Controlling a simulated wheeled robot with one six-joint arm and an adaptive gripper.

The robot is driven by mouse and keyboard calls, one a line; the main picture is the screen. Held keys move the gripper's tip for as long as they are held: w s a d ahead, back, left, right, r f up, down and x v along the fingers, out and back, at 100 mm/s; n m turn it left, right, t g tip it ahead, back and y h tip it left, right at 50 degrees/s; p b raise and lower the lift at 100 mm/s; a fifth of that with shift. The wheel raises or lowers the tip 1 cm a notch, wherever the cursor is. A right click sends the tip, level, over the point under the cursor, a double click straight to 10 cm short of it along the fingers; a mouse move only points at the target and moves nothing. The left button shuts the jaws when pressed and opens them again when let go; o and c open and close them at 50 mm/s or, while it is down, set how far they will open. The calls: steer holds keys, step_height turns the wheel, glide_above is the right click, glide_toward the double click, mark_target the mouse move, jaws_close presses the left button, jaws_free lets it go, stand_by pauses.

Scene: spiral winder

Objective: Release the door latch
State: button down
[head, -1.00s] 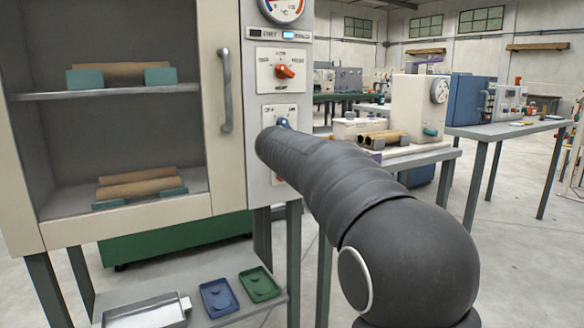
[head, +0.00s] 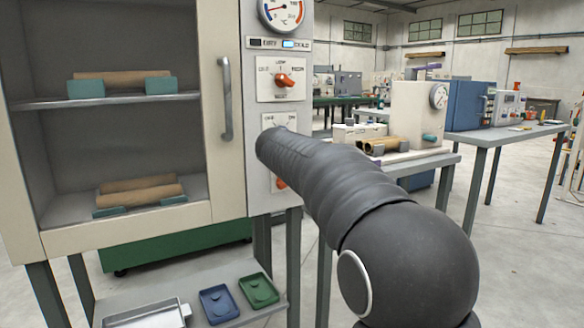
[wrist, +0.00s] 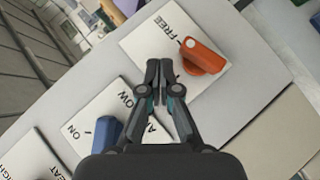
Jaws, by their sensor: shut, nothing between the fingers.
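The door latch looks to be the orange-red turning handle (wrist: 204,58) on a white plate (wrist: 140,45) marked FREE in the wrist view. A white mark shows at the handle's left end, on the side towards the word FREE. Other words on the plate are not readable. My gripper (wrist: 160,72) is shut and empty, its tips over the plate, just left of the handle; I cannot tell whether they touch it. In the head view my arm hides the gripper and most of the latch; a bit of orange (head: 280,183) shows under the arm.
The cabinet door (head: 227,190) with its grey handle (head: 225,98) is shut, left of the control panel. A blue knob (wrist: 107,132) sits on the neighbouring plate in the wrist view. An orange knob (head: 284,80) and a gauge (head: 281,12) are higher up. Small trays (head: 219,303) lie below.

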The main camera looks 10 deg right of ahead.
steer(key=s+r+p, duration=0.2)
steer(key=s+r, duration=0.5)
steer(key=r, duration=0.3)
steer(key=shift+s+a+r, duration=0.2)
steer(key=shift+s+r, duration=0.1)
steer(key=shift+s, duration=0.05)
